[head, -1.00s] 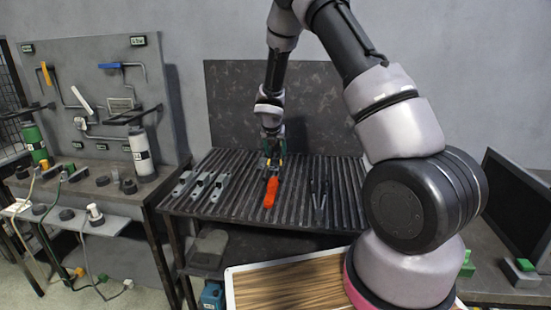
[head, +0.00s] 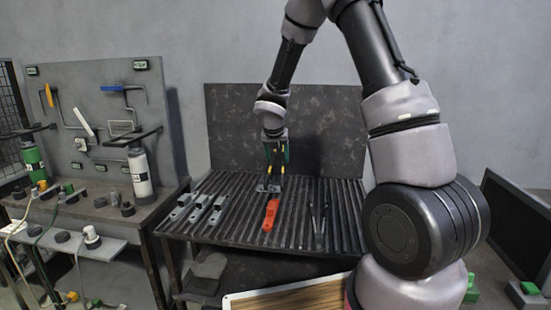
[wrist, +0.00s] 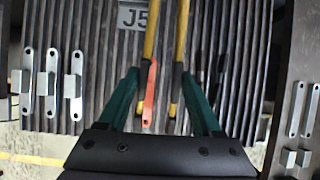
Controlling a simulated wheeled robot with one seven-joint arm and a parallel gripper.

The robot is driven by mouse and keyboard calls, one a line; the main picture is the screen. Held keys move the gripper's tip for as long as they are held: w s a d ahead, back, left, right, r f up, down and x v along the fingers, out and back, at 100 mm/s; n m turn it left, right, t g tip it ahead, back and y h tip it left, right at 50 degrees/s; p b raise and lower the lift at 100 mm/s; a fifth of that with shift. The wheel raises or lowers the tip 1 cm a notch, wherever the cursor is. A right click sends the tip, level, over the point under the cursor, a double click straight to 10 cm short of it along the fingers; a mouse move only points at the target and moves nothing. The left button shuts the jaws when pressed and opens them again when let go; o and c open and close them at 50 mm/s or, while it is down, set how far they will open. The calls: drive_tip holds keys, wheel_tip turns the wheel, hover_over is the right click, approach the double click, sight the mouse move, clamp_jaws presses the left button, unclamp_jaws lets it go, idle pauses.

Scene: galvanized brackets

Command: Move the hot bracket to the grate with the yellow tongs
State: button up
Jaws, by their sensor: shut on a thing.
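My gripper (head: 275,153), with green fingers, is shut on the yellow tongs (head: 275,170). It holds them pointing down above the dark slatted top (head: 335,225). The tongs' two arms also show in the wrist view (wrist: 182,45), apart from each other. An orange-red piece (head: 270,214), seemingly the hot bracket, lies on the slats in front of the tongs. It also shows between the tong arms in the wrist view (wrist: 150,92); nothing visibly grips it. I cannot tell whether the tong tips touch anything.
A grey plate (head: 268,188), marked "J5" in the wrist view (wrist: 132,15), lies near the tongs. Several grey brackets (head: 200,210) lie at left. Dark tongs (head: 318,213) lie right of the orange-red piece. A dark panel (head: 320,125) stands behind. A wood-patterned board (head: 290,298) is in front.

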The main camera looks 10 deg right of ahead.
drive_tip(key=s+r, duration=0.4)
drive_tip(key=s, duration=0.6)
drive_tip(key=shift+s+a, duration=0.2)
drive_tip(key=shift+s, duration=0.2)
